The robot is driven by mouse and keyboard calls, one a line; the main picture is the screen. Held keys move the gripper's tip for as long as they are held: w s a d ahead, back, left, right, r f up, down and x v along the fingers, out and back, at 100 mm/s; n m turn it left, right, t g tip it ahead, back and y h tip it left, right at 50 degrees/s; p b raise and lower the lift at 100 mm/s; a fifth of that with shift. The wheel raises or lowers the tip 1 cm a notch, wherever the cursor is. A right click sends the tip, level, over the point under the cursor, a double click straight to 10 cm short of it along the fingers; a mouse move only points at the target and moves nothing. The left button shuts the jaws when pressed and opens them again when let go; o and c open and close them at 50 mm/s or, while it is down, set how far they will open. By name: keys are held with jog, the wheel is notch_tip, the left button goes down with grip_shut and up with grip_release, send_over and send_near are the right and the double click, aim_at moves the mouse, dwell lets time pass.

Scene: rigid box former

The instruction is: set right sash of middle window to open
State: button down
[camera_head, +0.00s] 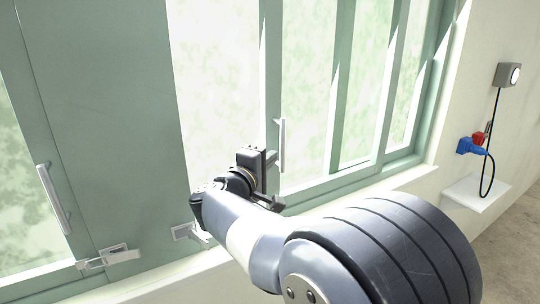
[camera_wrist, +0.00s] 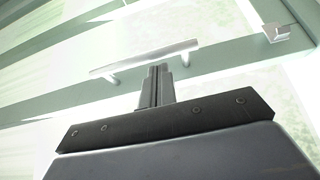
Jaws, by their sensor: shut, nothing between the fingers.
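A green-framed window (camera_head: 272,60) with pale glass fills the middle of the head view. A pale upright bar handle (camera_head: 282,140) is on a sash stile there. My gripper (camera_head: 272,160) is shut and empty, just left of the handle's lower part. In the wrist view the closed fingers (camera_wrist: 157,72) reach up to the bar handle (camera_wrist: 142,60), near its middle. I cannot tell whether they touch it. Which sash is the middle window's right one is not clear from these views.
Another handle (camera_head: 53,199) and a latch (camera_head: 108,257) are on the left window. A second latch (camera_head: 183,231) is below my wrist; a latch also shows in the wrist view (camera_wrist: 276,32). At right are a blue plug (camera_head: 470,146) with a cable and a small shelf (camera_head: 476,193).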

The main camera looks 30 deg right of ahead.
jog(key=shift+d, duration=0.15)
jog(key=d+b, duration=0.3)
jog(key=d, duration=0.5)
jog(key=d+b, duration=0.3)
jog(key=d, duration=0.5)
jog(key=d+b, duration=0.3)
jog(key=d, duration=0.5)
jog(key=shift+w+d, duration=0.15)
jog(key=shift+w, duration=0.25)
jog(key=b, duration=0.4)
send_near(329, 144)
jog(key=s+a+r, duration=0.2)
jog(key=s+r, duration=0.1)
jog(key=s, duration=0.1)
jog(key=shift+s+a, duration=0.15)
